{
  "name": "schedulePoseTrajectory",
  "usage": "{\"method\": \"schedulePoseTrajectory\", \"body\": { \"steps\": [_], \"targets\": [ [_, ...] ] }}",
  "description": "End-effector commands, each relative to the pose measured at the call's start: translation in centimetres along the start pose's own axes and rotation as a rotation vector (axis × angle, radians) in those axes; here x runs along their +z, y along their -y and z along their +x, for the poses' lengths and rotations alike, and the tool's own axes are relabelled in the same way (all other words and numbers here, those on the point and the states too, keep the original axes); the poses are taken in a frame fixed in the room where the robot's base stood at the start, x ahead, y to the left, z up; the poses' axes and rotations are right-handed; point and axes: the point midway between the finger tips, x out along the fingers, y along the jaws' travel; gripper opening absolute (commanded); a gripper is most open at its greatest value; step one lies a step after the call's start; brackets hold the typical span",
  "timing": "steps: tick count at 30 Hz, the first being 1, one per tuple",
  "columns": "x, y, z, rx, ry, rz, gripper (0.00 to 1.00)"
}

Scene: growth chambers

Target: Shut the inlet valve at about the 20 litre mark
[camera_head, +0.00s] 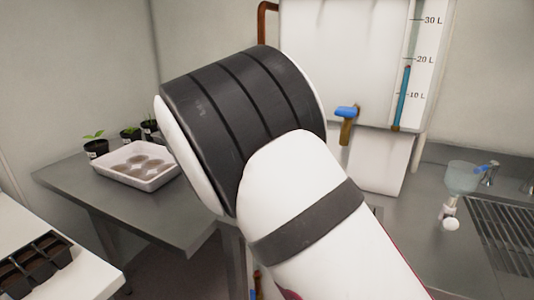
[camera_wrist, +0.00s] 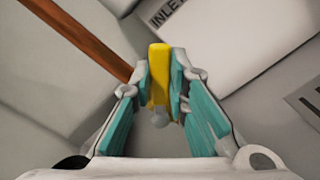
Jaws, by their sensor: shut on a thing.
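In the wrist view my gripper (camera_wrist: 162,80) is shut on a yellow handle (camera_wrist: 159,62), with a teal-padded finger on each side. A partly visible label (camera_wrist: 257,9) reading "INLE" is near it. In the head view the white tank (camera_head: 345,60) carries a scale (camera_head: 427,50) marked 10 L, 20 L and 30 L. The blue column in its level tube (camera_head: 403,95) ends slightly below the 20 L mark. My arm hides my gripper and the inlet valve in the head view.
A copper pipe (camera_wrist: 85,40) runs diagonally past my gripper. A brass valve with a blue handle (camera_head: 347,112) is low on the tank. A white tray (camera_head: 140,165) and potted seedlings (camera_head: 96,147) stand on the left bench. A sink with a drainer (camera_head: 505,235) is at right.

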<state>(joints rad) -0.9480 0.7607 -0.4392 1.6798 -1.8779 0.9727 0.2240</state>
Motion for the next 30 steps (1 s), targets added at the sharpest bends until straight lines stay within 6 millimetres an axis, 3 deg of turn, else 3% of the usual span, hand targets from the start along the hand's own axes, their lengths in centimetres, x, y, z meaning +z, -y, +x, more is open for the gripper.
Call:
{"method": "schedulePoseTrajectory", "body": {
  "steps": [30],
  "targets": [
    [-1.7,3.8,0.0,-0.001,0.0,0.663,0.0]
  ]
}}
